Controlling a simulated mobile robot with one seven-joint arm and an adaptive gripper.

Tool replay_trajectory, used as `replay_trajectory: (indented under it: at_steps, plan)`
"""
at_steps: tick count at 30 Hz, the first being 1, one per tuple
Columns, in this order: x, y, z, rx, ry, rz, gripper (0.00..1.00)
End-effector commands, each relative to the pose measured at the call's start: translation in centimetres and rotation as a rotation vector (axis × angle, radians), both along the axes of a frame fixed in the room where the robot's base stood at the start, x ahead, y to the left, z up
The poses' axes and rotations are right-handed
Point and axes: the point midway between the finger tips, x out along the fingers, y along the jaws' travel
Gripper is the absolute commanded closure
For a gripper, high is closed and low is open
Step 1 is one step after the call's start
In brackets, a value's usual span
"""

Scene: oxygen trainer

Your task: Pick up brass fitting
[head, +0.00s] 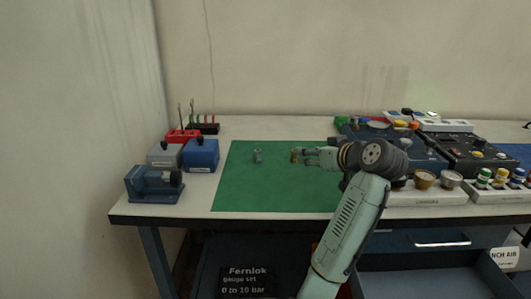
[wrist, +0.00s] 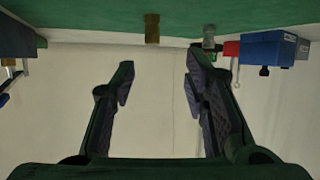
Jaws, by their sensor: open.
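The brass fitting (head: 294,155) stands on the green mat (head: 240,190), just left of my fingertips in the head view. In the wrist view, which looks upside down, the brass fitting (wrist: 152,28) shows at the top, beyond the fingertips and roughly in line with the gap between them. My gripper (head: 308,157) is open and points left, low over the mat. In the wrist view my gripper (wrist: 158,82) has its two fingers well apart with nothing between them. The fitting appears apart from the fingers.
A grey metal fitting (head: 258,156) stands on the mat further left; it also shows in the wrist view (wrist: 209,37). Blue box (head: 201,155), grey box (head: 164,155) and blue vise (head: 153,185) stand at the left. Panels and gauges (head: 424,180) crowd the right. The mat's front is clear.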

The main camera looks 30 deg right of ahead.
Motion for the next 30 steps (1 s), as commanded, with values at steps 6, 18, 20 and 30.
replay_trajectory:
  at_steps: [6, 18, 20, 30]
  plan:
    - [0.9, -1.0, -1.1, 0.014, 0.013, 0.000, 0.59]
    - [5.0, -1.4, -2.8, 0.011, 0.012, 0.000, 0.59]
    - [5.7, -1.5, -3.2, 0.013, 0.014, 0.000, 0.59]
    - [8.8, -2.1, -4.8, 0.010, 0.012, -0.003, 0.59]
